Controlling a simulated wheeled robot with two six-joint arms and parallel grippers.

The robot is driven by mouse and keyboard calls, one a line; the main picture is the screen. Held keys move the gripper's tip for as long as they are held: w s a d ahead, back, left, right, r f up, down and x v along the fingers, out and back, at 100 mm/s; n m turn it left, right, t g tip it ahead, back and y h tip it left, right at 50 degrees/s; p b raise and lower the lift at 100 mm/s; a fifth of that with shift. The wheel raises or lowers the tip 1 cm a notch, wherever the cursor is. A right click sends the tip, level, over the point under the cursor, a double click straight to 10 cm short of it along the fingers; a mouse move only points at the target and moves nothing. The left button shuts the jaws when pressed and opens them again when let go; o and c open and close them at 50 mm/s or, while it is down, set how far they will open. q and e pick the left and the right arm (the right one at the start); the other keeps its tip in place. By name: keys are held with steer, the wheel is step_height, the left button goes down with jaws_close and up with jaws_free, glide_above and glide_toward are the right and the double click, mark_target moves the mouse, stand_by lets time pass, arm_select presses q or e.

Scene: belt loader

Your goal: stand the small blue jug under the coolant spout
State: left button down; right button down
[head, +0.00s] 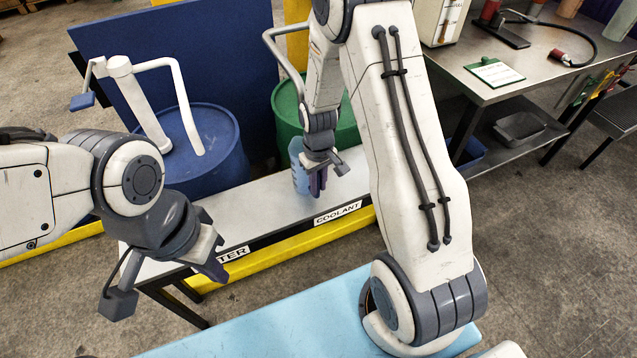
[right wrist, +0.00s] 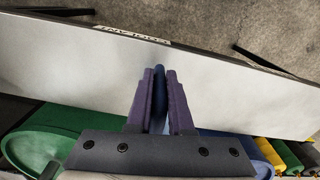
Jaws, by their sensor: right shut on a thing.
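The small blue jug (head: 298,165) is at the bench's coolant end in the head view, partly hidden behind my right gripper (head: 318,182). My right gripper is shut on it; in the right wrist view a narrow dark blue part (right wrist: 159,95) shows between the fingers. The jug looks upright, but I cannot tell whether its base touches the bench. The coolant spout is a grey bent pipe (head: 283,52) above the green drum (head: 287,108); its outlet is hidden behind my right arm. My left gripper (head: 213,266) is near the bench's left front, apart from the jug; its jaw opening is unclear.
The narrow grey bench (head: 262,205) carries a COOLANT label (head: 338,213) and a partly hidden label ending in TER (head: 233,254). A blue drum (head: 215,145) with a white-handled pump (head: 140,100) stands behind it. A steel table (head: 540,65) holding tools is at right.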

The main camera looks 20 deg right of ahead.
steer(key=c, duration=0.8)
jaws_free()
step_height(320, 180, up, 12)
steer(key=shift+f+p, duration=0.1)
steer(key=shift+p, duration=0.6)
steer(key=s+a+r+n, duration=0.1)
steer(key=s+a+r, duration=0.2)
steer(key=s+a, duration=0.2)
steer(key=s+a+r+n, duration=0.2)
steer(key=s+a, duration=0.3)
steer(key=s, duration=0.5)
steer(key=s+a+r+n+y, duration=0.1)
steer(key=s+a+r+n, duration=0.1)
steer(key=s+a+r, duration=0.3)
steer(key=shift+s+a, duration=0.2)
steer(key=shift+s, duration=0.6)
steer(key=shift+s+a, duration=0.2)
steer(key=shift+s, duration=0.55)
